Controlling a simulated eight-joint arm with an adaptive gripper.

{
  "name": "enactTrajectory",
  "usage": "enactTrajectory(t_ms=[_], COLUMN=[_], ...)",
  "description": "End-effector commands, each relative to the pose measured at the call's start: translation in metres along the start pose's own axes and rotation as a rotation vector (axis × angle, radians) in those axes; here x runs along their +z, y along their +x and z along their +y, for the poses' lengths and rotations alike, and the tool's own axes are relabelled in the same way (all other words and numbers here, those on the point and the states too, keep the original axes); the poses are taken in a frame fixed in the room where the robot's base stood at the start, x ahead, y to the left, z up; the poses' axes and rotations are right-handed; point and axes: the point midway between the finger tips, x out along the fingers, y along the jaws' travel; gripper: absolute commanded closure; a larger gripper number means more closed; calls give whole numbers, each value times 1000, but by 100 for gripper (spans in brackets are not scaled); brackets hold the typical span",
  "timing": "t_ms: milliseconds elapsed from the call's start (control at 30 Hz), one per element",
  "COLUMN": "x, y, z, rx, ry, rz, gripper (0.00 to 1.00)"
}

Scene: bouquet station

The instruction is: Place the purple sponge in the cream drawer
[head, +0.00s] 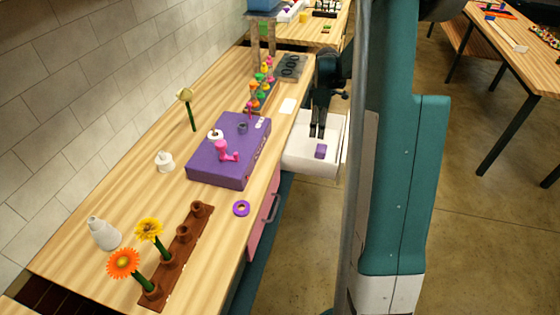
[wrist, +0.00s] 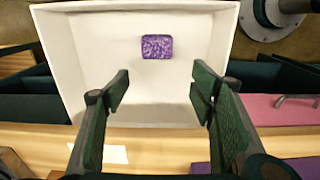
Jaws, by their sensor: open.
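The purple sponge (head: 320,151) lies on the floor of the open cream drawer (head: 312,168). In the wrist view the sponge (wrist: 157,47) lies flat near the wall of the drawer (wrist: 88,75) at the top of the picture, clear of the side walls. My gripper (head: 317,133) is above the drawer in the head view. In the wrist view my gripper (wrist: 160,85) is open, with its fingers wide apart and nothing between them. The sponge is beyond the fingertips and apart from them.
A purple box (head: 215,172) with pink and white parts stands on the wooden counter, left of the drawer. A purple ring (head: 241,208) lies near the counter edge. A brown flower rack (head: 183,250) is at the front. A closed pink drawer (head: 262,232) is nearby.

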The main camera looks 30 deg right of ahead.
Motion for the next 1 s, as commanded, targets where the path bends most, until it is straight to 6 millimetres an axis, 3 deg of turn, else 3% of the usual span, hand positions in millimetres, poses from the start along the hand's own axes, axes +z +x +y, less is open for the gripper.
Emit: enactTrajectory(t_ms=[367,1000], x=[-33,-78], y=[-57,-145], z=[-50,-164], rx=[62,169], ry=[82,255], rz=[25,115], gripper=[44,44])
